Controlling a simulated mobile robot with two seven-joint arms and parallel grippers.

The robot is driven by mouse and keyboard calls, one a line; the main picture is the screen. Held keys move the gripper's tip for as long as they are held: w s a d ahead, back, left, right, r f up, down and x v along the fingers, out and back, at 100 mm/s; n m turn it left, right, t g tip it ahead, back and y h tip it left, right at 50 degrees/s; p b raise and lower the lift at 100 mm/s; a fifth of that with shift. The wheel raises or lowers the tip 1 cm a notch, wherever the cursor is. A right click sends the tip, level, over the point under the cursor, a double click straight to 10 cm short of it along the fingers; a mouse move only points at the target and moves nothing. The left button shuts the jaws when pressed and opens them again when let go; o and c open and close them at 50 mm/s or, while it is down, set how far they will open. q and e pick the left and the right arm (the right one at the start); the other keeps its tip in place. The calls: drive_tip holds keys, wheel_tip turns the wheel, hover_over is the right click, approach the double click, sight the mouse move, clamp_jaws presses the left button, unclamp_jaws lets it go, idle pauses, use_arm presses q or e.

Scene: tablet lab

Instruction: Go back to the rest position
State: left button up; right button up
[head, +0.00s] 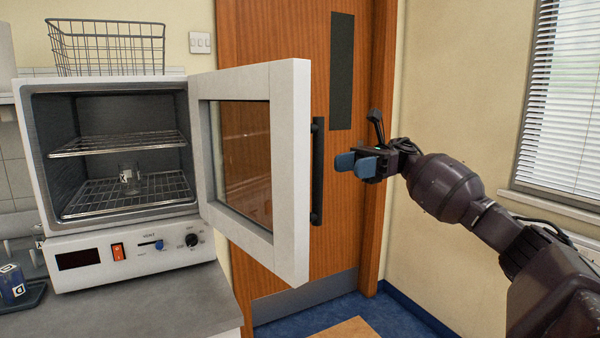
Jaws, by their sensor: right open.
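My right gripper (357,164) has blue fingertips and is open and empty. It is held in the air to the right of the oven door's dark handle (317,172), apart from it. My right arm comes in from the right edge. The oven door (290,170), white-framed with a window, stands wide open. The white oven (130,225) sits on the bench at the left. A small glass beaker (129,178) stands on its lower wire shelf. My left gripper is not in view.
A wire basket (107,48) is on top of the oven. A blue object with lettered faces (12,284) sits on a dark tray at the left edge of the grey bench (165,308). Behind are a wooden door (288,33) and a window with blinds (570,95).

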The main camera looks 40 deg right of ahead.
drive_tip(key=w+a+m+t+h, duration=0.1)
drive_tip(key=w+m+t+h, duration=0.1)
drive_tip(key=w+m+t, duration=1.25)
drive_tip(key=s+a+f+m+t+h, duration=0.1)
drive_tip(key=s+a+f+m+h, duration=0.15)
drive_tip(key=f+m+h, duration=0.7)
drive_tip(key=s+a+f+m+t+h, duration=0.1)
drive_tip(key=s+a+f+m+h, duration=0.15)
drive_tip(key=f+m, duration=1.3)
drive_tip(key=s+a+f+m+g+h, duration=0.25)
drive_tip(key=s+a+f, duration=0.2)
drive_tip(key=f, duration=0.45)
drive_tip(key=s+a+f+m+g+h, duration=0.1)
drive_tip(key=s+a+f+m, duration=0.4)
drive_tip(key=f, duration=0.4)
drive_tip(key=s+a+f+m+g, duration=0.2)
drive_tip(key=s+a+f, duration=0.3)
drive_tip(key=s, duration=0.4)
drive_tip(key=s+a+f+m+g, duration=0.2)
drive_tip(key=s+a+f, duration=0.3)
drive_tip(key=s, duration=0.4)
drive_tip(key=shift+s+a+f, duration=0.15)
drive_tip(key=shift+a+f, duration=0.05)
drive_tip(key=shift+a, duration=0.05)
